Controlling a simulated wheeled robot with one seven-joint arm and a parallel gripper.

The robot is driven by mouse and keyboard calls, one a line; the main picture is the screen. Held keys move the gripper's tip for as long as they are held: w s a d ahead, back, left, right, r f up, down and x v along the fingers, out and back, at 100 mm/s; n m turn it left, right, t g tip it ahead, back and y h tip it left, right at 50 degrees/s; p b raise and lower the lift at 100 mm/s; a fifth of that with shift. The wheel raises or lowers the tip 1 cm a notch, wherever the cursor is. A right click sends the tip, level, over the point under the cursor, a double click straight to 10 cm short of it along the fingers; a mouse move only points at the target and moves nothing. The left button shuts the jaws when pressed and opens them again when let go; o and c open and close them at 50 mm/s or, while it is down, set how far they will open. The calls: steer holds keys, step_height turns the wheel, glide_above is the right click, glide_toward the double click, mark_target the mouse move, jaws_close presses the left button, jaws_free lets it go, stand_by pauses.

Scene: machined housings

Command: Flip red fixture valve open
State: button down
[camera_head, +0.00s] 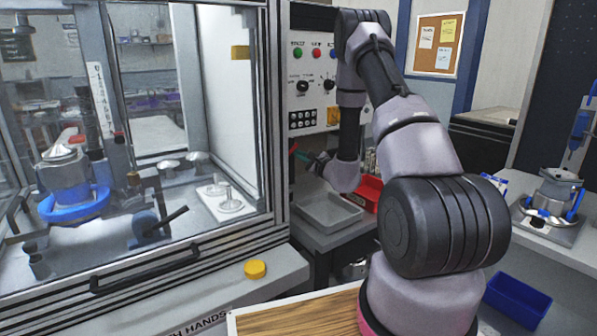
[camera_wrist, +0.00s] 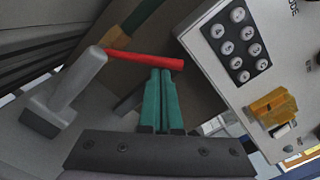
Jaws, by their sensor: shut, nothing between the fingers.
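The red valve handle (camera_wrist: 145,60) is a bar lying nearly level across the upper middle of the wrist view. A small part of red (camera_head: 293,148) shows beside my gripper in the head view. My gripper (camera_wrist: 161,72) has green fingers, pressed together and empty. Their tips are right at the red handle, near its right end; I cannot tell whether they touch. In the head view my gripper (camera_head: 300,154) is small, in front of the area below the control panel, and partly hidden by my arm. The valve body is not clear in either view.
A grey post with a block-like base (camera_wrist: 75,85) stands left of the fingers. A control panel with a keypad (camera_wrist: 237,45) and a yellow switch guard (camera_wrist: 274,107) is close on the right. Below are a grey tray (camera_head: 326,211) and a red bin (camera_head: 368,192). A glazed machine enclosure (camera_head: 232,110) stands left.

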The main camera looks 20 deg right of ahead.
steer(key=s+a+r+n, duration=0.1)
steer(key=a+r+n, duration=0.3)
steer(key=n, duration=0.3)
steer(key=shift+s+a, duration=0.3)
steer(key=shift+a, duration=0.15)
steer(key=shift+a+r, duration=0.1)
steer(key=shift+a, duration=0.05)
stand_by(0.4)
